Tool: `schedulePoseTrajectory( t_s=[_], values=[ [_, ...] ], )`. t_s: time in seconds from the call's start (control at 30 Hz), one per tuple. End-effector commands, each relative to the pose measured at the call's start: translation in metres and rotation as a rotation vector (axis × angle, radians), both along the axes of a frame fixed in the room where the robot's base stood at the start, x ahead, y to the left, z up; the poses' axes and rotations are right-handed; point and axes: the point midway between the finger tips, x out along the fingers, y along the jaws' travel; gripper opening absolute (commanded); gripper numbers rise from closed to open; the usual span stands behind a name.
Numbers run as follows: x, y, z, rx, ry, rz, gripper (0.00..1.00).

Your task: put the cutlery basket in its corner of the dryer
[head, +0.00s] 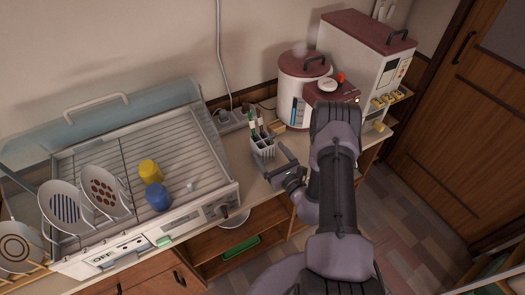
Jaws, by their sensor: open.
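The cutlery basket (263,149) is a small grey holder with several dark- and light-handled pieces standing in it. It stands upright on the counter, just right of the dish dryer (213,113). My gripper (274,167) is open beside the basket, on its near right side. I cannot tell whether a finger touches it. The dryer is a wide white unit with a wire rack and a raised clear lid. A yellow cup (150,171) and a blue cup (159,197) stand upside down in its middle. The dryer's right part looks mostly empty, apart from a small pale item.
Plates with blue stripes (65,207) and red dots (104,194) stand at the dryer's left. A rice cooker (304,85) and a white appliance (365,55) stand at the back right. A power strip (232,120) lies behind the basket.

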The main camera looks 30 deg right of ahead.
Motion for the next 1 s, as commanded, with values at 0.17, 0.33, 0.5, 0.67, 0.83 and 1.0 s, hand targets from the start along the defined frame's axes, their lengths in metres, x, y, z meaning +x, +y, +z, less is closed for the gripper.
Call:
schedulePoseTrajectory(
  t_s=[0.17, 0.33, 0.5, 0.67, 0.83, 1.0],
  values=[
    [0.035, 0.006, -0.006, -0.002, -0.003, 0.004, 0.85],
    [0.046, 0.006, -0.005, 0.001, -0.001, 0.001, 0.85],
    [0.046, 0.006, -0.004, 0.0, -0.001, 0.001, 0.78],
    [0.046, 0.006, -0.004, 0.0, -0.001, 0.001, 0.46],
    [0.045, 0.006, -0.004, 0.0, -0.001, 0.001, 0.19],
    [0.045, 0.006, -0.004, 0.0, -0.001, 0.001, 0.12]
  ],
)
